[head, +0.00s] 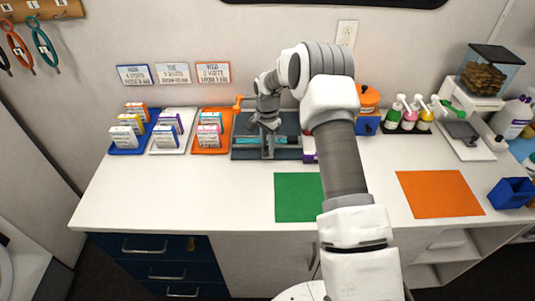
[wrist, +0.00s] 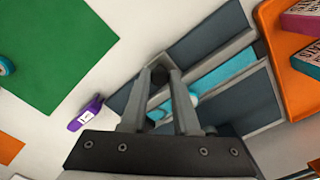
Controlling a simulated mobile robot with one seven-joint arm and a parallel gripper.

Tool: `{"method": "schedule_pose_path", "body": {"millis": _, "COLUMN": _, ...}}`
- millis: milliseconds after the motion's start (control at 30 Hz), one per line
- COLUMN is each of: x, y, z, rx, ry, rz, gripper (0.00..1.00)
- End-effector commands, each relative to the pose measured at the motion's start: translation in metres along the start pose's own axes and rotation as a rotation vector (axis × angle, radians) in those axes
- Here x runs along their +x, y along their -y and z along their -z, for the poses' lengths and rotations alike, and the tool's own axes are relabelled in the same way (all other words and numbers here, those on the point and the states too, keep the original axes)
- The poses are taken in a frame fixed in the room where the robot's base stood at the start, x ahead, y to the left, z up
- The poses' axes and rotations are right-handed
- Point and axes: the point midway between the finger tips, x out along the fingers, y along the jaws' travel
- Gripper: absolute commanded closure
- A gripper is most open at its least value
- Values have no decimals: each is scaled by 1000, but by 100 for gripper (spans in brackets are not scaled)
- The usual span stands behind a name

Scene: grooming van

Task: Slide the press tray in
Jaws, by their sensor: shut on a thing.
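The press (head: 240,153) is a dark grey, flat unit with light grey bars, at the back middle of the counter. A cyan strip (head: 285,141) shows on it, and it also shows in the wrist view (wrist: 225,70). My gripper (head: 268,124) is over the press, pointing down. In the wrist view, my gripper (wrist: 160,72) has its fingers close together around a small dark knob (wrist: 159,76), which seems to belong to the press tray. My gripper and arm hide part of the press, so I cannot tell how far in the tray sits.
Blue, white and orange trays (head: 213,150) with small boxes stand left of the press. A green mat (head: 297,205) lies in front, an orange mat (head: 438,194) to the right. Pump bottles (head: 409,114) stand at the back right.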

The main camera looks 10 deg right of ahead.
Motion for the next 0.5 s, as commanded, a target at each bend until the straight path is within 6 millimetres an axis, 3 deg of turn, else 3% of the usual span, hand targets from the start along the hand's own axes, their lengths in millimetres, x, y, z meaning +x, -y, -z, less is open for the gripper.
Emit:
{"method": "schedule_pose_path", "body": {"millis": 200, "x": 3, "y": 18, "z": 19, "rx": 0, "ry": -2, "rz": 2, "gripper": 100}}
{"method": "schedule_pose_path", "body": {"millis": 500, "x": -1, "y": 25, "z": 24, "rx": -2, "ry": 0, "rz": 1, "gripper": 100}}
